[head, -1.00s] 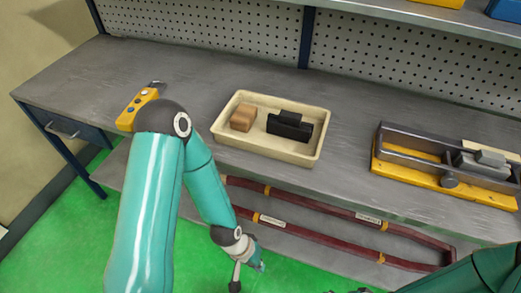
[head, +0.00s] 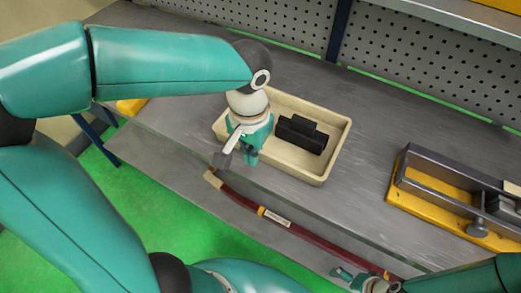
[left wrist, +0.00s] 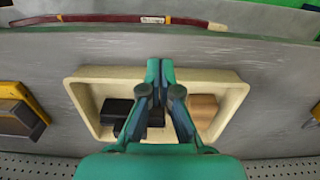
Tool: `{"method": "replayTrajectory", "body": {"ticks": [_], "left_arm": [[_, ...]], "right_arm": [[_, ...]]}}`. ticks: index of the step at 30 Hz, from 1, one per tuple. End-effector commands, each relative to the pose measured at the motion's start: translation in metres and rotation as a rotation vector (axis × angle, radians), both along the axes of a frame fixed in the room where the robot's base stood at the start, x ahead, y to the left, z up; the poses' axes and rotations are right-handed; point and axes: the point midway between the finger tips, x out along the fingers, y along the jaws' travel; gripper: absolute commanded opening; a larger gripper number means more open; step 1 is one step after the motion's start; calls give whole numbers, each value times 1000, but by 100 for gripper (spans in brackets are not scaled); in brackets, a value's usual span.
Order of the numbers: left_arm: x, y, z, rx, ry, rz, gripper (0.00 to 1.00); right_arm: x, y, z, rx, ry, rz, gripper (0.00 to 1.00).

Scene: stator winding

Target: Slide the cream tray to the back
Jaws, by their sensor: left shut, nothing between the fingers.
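The cream tray (head: 335,150) sits on the grey bench; it also shows in the left wrist view (left wrist: 238,98). It holds a black block (head: 302,135) and a wooden block (left wrist: 203,112), which my left arm hides in the head view. My left gripper (head: 250,160) is shut and empty, pointing down at the tray's front wall. In the left wrist view its fingertips (left wrist: 160,65) overlap that wall; I cannot tell whether they touch it. My right gripper (head: 362,280) is low at the bottom edge, partly cut off, its fingers unclear.
A yellow-based metal fixture (head: 455,205) stands on the bench right of the tray. A yellow item (head: 130,105) at the left is mostly hidden by my arm. Bare bench lies behind the tray, before the pegboard (head: 420,60). A dark red strip (head: 285,220) runs below the bench edge.

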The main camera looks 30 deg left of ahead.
Motion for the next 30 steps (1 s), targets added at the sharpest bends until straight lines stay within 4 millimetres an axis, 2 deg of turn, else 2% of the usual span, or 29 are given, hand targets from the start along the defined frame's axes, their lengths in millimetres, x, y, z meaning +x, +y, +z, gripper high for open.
{"method": "replayTrajectory", "body": {"ticks": [13,18,21,30], "left_arm": [[0,-1,-89,-1,9,-7,0],[26,-1,-86,-2,4,-6,0],[35,0,-86,-2,4,-7,0],[41,0,-87,-3,3,-8,0]], "right_arm": [[0,0,-8,0,0,0,91],[0,0,3,0,0,0,91],[0,0,5,0,-1,0,91],[0,0,6,0,0,0,91]]}}
